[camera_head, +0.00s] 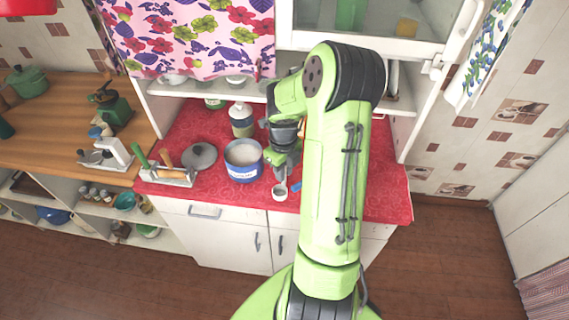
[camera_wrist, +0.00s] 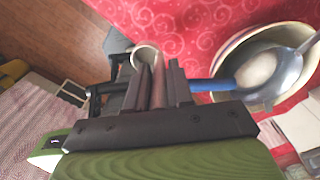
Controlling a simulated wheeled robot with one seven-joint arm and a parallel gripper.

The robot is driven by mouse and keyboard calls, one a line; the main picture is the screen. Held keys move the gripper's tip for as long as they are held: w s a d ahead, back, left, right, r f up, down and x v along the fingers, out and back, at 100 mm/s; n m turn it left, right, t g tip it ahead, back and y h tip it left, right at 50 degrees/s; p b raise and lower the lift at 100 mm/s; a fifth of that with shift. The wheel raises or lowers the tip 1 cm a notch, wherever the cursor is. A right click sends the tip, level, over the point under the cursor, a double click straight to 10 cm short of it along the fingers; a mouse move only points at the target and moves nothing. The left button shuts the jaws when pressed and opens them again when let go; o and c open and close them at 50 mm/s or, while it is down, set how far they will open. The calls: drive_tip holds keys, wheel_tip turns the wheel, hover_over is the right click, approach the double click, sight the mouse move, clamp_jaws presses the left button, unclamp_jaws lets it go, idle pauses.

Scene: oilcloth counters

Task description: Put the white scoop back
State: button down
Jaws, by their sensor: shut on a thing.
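The white scoop (camera_head: 279,191) shows in the head view just below my gripper (camera_head: 284,166), near the front edge of the red counter. In the wrist view the scoop's round cup (camera_wrist: 147,57) sticks out past the fingertips, and its pale handle runs back between my gripper's fingers (camera_wrist: 159,82), which are shut on it. I cannot tell whether the cup touches the counter. The pot (camera_head: 243,174), blue and white with pale contents, stands just left of my gripper. It also shows at the right of the wrist view (camera_wrist: 228,49).

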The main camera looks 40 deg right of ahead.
drive_tip(key=shift+w+d+f+p, duration=0.2)
drive_tip(key=shift+w+d+f, duration=0.5)
drive_tip(key=shift+d+f, duration=0.25)
drive_tip(key=shift+w+d+f+p, duration=0.2)
drive_tip(key=shift+w+d+f, duration=0.5)
drive_tip(key=shift+d+f, duration=0.25)
drive_tip(key=c, duration=1)
unclamp_jaws()
drive_tip(key=shift+a, duration=0.1)
